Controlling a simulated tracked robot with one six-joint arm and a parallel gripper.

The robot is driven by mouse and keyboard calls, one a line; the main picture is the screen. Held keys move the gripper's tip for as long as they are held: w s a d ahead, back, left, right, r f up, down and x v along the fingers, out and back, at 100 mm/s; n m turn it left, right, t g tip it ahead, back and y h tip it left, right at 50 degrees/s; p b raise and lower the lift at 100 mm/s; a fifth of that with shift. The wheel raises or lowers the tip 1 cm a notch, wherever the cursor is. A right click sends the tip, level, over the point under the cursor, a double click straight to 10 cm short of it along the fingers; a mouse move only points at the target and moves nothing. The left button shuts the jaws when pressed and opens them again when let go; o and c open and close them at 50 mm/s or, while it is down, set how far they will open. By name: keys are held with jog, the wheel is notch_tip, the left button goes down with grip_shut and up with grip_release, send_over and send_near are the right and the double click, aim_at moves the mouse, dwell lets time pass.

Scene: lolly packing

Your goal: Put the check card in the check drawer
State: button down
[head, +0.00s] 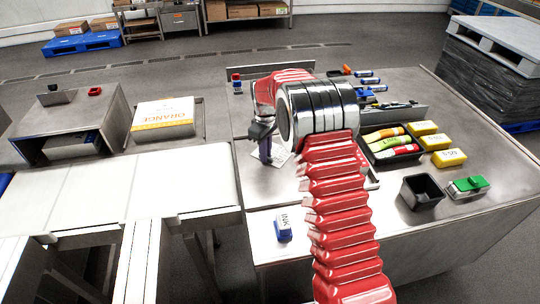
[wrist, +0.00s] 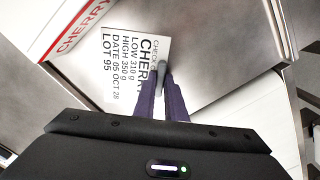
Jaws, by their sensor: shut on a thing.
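The check card (wrist: 128,68) is white with black print reading CHERRY, LOW 310 g, HIGH 350 g, a date and LOT 95. My gripper (wrist: 163,84) has its purple fingers close together at the card's right edge, shut on it, with a small grey piece at the fingertips. In the head view my gripper (head: 265,152) points down over the steel table, with part of the white card (head: 279,156) beside it. My arm hides some of the table there. I cannot identify the check drawer in either view.
A white surface with red CHERRY lettering (wrist: 80,30) lies beside the card. An ink box (head: 283,228) stands near the table's front edge. A black tray of colored packs (head: 368,154), yellow blocks (head: 448,157) and an empty black bin (head: 421,192) are at right. An ORANGE carton (head: 163,117) is at left.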

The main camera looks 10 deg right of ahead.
dwell(0.4)
notch_tip(320, 180, up, 10)
dwell(0.6)
dwell(0.4)
jog(key=s+d+r+m, duration=0.2)
jog(key=s+m, duration=0.7)
jog(key=s, duration=0.2)
jog(key=shift+s+r, duration=0.3)
jog(key=shift+s, duration=0.05)
